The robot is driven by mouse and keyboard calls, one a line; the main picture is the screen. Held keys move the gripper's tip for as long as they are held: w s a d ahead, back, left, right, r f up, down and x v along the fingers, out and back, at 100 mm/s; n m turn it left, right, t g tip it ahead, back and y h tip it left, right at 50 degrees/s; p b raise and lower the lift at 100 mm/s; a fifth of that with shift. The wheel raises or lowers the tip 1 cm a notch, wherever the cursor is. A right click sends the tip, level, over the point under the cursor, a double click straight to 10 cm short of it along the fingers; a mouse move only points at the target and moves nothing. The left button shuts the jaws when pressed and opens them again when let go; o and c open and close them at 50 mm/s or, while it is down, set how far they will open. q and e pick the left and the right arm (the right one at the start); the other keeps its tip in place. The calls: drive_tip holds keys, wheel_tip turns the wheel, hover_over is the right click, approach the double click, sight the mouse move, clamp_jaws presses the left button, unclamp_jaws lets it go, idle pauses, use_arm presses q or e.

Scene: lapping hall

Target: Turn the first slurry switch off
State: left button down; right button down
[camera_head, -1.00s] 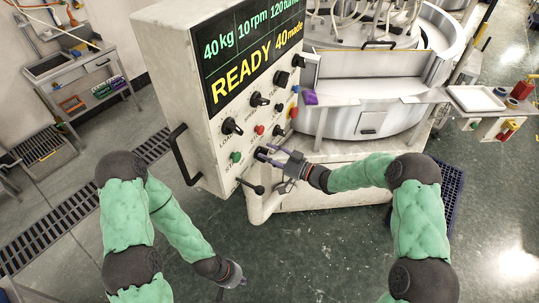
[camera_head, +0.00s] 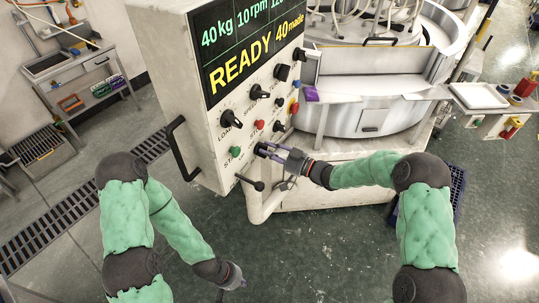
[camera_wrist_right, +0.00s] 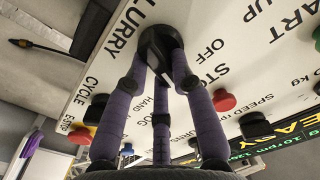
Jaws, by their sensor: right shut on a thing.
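The slurry switch is a black rotary knob (camera_wrist_right: 160,42) on the white panel, between the "SLURRY" and "OFF" lettering in the right wrist view. My right gripper (camera_wrist_right: 160,65) has its purple fingers closed around this knob. In the head view my right gripper (camera_head: 268,152) is at the lower part of the control panel (camera_head: 222,140) and covers most of the knob. My left gripper (camera_head: 232,282) hangs low over the floor, away from the panel; its fingers are too small and unclear to judge.
Other black knobs (camera_head: 231,119), a green button (camera_head: 235,152) and a red button (camera_head: 259,125) sit close to my right gripper. A lever with a black ball (camera_head: 258,186) sticks out below. A black handle (camera_head: 180,150) is on the panel's left side.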

drive_tip(key=n+b, duration=0.6)
drive_tip(key=b, duration=0.1)
drive_tip(key=n+b, duration=0.3)
drive_tip(key=shift+s+a+r+n+b, duration=0.1)
drive_tip(key=shift+s+a+n+b, duration=0.05)
drive_tip(key=shift+s+n+b, duration=0.15)
idle(0.4)
drive_tip(key=c, duration=1)
unclamp_jaws()
drive_tip(key=shift+c, duration=0.2)
drive_tip(key=v, duration=1.2)
